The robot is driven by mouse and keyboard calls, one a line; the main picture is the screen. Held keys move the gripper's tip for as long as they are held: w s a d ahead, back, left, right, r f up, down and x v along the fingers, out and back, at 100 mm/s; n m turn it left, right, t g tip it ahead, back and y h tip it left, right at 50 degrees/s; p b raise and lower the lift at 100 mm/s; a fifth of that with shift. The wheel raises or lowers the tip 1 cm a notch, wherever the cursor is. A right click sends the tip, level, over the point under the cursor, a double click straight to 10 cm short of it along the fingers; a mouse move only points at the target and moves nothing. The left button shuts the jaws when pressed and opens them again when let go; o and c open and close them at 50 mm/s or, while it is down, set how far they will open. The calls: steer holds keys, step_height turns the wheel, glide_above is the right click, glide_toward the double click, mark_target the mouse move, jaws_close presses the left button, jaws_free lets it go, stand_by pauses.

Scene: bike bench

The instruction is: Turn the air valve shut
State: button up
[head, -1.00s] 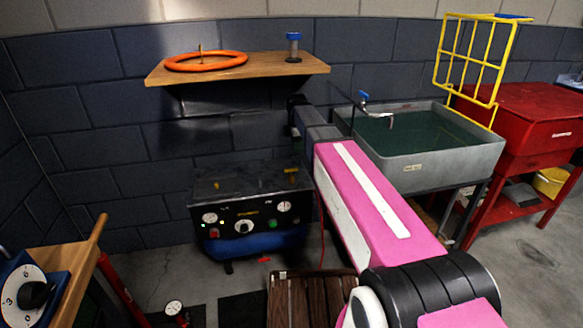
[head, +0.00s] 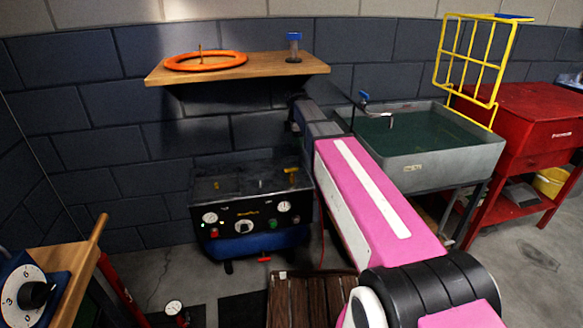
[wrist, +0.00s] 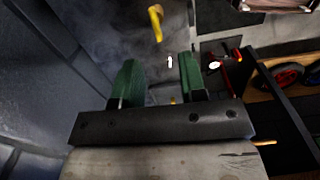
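The compressor (head: 240,215) is a black box with gauges and a blue lower part, on the floor by the wall. A yellow handle (head: 291,170) stands on its top at the right, and a red handle (head: 264,259) sits low at its front. I cannot tell for certain which is the air valve. A yellow handle also shows in the wrist view (wrist: 156,22), beyond my fingertips. My gripper (wrist: 158,75) has two green fingers, spread apart, with no object held between them. In the head view the gripper is hidden beyond my pink arm.
A wooden shelf (head: 220,72) with an orange ring (head: 206,61) juts from the wall above the compressor. A grey sink (head: 425,160) stands right of my arm, beside a red cabinet (head: 530,115). A wooden bench (head: 75,285) is at the lower left.

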step_height(320, 180, up, 7)
stand_by(0.4)
glide_above(291, 171)
step_height(291, 171, down, 10)
steer(key=shift+n, duration=0.3)
steer(key=f, duration=1)
steer(key=shift+w+d+f, duration=0.1)
steer(key=shift+w+f, duration=0.1)
steer(key=shift+w, duration=0.1)
jaws_close()
